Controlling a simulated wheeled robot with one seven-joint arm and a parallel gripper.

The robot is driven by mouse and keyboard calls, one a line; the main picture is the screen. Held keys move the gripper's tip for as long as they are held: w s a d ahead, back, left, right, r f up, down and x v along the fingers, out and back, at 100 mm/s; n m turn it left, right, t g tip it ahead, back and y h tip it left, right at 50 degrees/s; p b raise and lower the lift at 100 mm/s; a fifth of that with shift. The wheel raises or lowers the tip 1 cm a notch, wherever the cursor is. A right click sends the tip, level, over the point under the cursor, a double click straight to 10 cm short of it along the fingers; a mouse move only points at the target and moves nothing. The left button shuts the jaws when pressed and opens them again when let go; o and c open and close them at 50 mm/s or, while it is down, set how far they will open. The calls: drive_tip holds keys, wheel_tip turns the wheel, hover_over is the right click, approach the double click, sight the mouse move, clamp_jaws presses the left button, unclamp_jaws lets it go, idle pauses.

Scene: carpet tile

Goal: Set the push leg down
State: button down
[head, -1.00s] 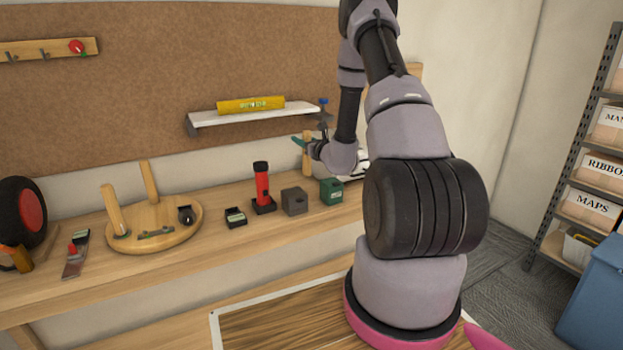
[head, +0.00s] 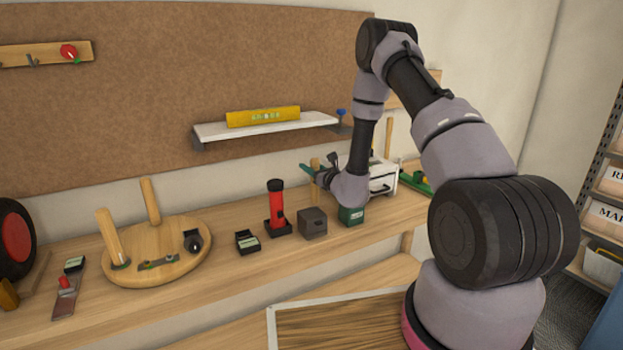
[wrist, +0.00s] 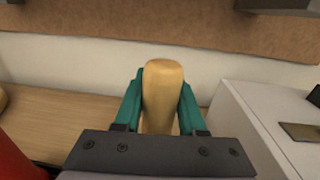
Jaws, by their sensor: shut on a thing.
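A pale wooden leg (wrist: 162,95) stands upright between the teal fingers of my gripper (wrist: 160,105) in the wrist view. In the head view my gripper (head: 315,172) is shut on the leg (head: 315,164) above the back of the workbench (head: 230,280). The leg's lower end is hard to make out, so I cannot tell whether it touches the bench. A round wooden stool seat (head: 180,262) with two upright legs lies on the bench at left.
A red torch (head: 276,208), a grey box (head: 312,222) and a green box (head: 351,216) stand in front of my gripper. A white cabinet (head: 382,176) is to its right, with another wooden post (head: 388,137) behind. A shelf (head: 265,129) hangs above.

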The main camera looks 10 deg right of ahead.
drive_tip(key=shift+f, duration=1.9)
drive_tip(key=shift+c, duration=2.4)
unclamp_jaws()
